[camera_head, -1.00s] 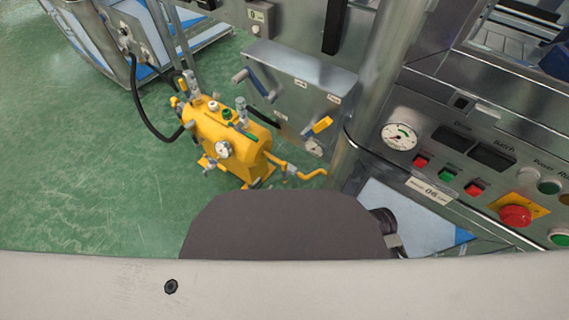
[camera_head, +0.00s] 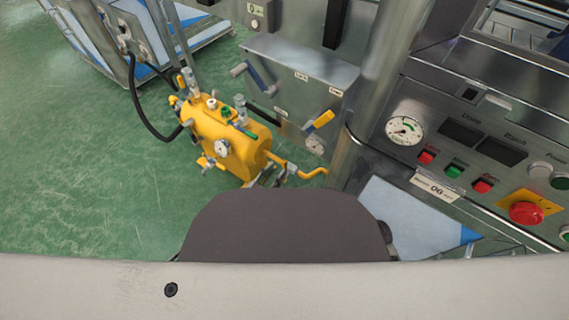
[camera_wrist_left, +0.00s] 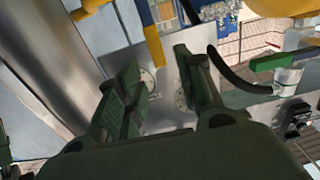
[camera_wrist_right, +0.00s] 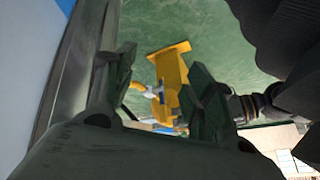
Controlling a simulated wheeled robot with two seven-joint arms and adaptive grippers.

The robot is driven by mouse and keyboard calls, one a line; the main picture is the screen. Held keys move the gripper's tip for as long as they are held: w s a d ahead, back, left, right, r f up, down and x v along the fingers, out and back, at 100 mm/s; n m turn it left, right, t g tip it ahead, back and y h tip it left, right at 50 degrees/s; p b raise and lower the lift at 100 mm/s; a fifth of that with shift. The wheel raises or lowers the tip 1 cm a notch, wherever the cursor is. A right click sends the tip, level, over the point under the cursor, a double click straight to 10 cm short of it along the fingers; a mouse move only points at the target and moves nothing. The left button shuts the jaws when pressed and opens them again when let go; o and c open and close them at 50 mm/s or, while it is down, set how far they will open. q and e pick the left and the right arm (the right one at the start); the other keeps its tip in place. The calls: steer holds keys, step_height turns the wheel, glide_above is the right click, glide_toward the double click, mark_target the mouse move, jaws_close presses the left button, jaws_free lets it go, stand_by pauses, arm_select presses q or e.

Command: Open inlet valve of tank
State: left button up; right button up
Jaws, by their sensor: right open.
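The yellow tank (camera_head: 228,150) stands on the green floor in the head view, with a white gauge (camera_head: 221,147), a green cap (camera_head: 225,112) and silver valve fittings on it. A green valve handle (camera_head: 243,132) lies along its upper side. I cannot tell which valve is the inlet. In the left wrist view my left gripper (camera_wrist_left: 156,66) is open and empty, left of a green handle (camera_wrist_left: 272,61) on a silver fitting (camera_wrist_left: 287,79). In the right wrist view my right gripper (camera_wrist_right: 160,62) is open, with yellow parts of the tank (camera_wrist_right: 171,80) beyond its fingers.
A steel panel (camera_head: 300,75) with blue and yellow handles stands right of the tank. A control console (camera_head: 480,150) with a gauge and buttons is at the right. A black hose (camera_head: 136,105) runs to the tank from the left. Floor at left is clear.

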mark_target(283, 164)
arm_select(q)
steer(key=b+x, duration=0.1)
steer(key=x, duration=0.3)
steer(key=shift+w, duration=0.15)
steer(key=shift+b+x, duration=0.5)
steer(key=shift+x, duration=0.65)
arm_select(e)
steer(key=shift+w+a+f+t, duration=0.1)
steer(key=shift+a+f+t, duration=0.1)
steer(key=shift+f, duration=0.75)
steer(key=shift+a+f+t, duration=0.1)
steer(key=shift+a+f, duration=0.05)
steer(key=shift+f, duration=0.75)
arm_select(q)
jaws_close()
